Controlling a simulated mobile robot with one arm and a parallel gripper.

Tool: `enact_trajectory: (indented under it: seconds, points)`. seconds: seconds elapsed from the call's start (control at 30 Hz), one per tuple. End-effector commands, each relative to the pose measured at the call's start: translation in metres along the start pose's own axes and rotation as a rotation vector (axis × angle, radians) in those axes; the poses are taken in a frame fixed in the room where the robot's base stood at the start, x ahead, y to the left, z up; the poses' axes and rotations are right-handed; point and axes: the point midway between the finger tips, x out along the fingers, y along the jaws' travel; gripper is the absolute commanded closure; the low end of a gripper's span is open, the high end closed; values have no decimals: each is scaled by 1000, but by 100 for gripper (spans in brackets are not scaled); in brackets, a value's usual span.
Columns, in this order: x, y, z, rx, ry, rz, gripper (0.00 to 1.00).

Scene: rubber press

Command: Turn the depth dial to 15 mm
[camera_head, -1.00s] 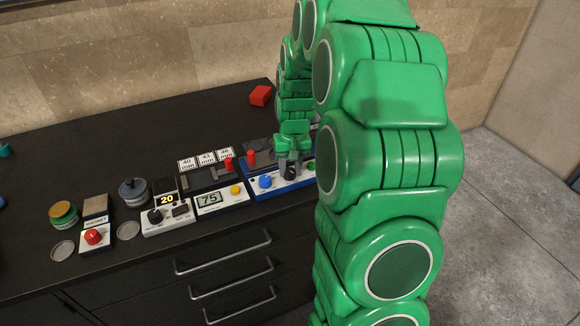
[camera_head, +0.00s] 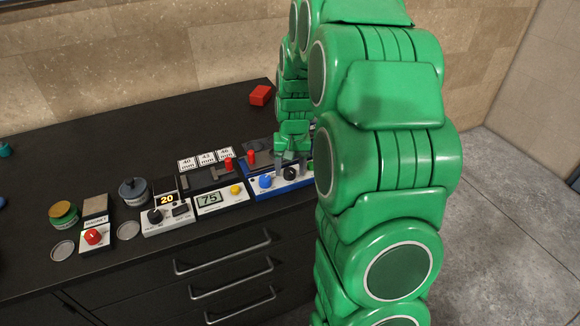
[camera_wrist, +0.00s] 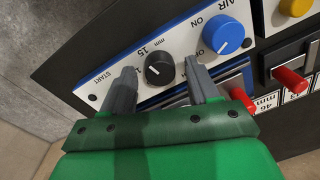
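The depth dial is a black round knob (camera_wrist: 159,69) on a white panel with a blue border. In the wrist view, "15" and "mm" are printed close beside it and "START" further left. A pale mark shows on the knob, but I cannot tell exactly which number it points to. In the head view the dial (camera_head: 290,174) is just in front of my gripper (camera_head: 290,160). In the wrist view my gripper (camera_wrist: 160,72) is open. Its two grey fingers are apart, one on each side of the dial, with gaps visible to it.
A blue AIR knob (camera_wrist: 223,35) is right beside the dial in the wrist view. Red handles (camera_wrist: 290,80) stand nearby. To the left are a panel reading 75 (camera_head: 209,198) and a box reading 20 (camera_head: 167,199). A red block (camera_head: 260,95) lies at the back.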

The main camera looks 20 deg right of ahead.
Motion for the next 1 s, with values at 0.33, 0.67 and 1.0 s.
enact_trajectory:
  seconds: [0.33,0.67,1.0]
  points:
    - [-1,0,0,-1,0,0,38]
    - [-33,0,-1,-1,4,0,38]
    - [-76,0,0,0,1,0,38]
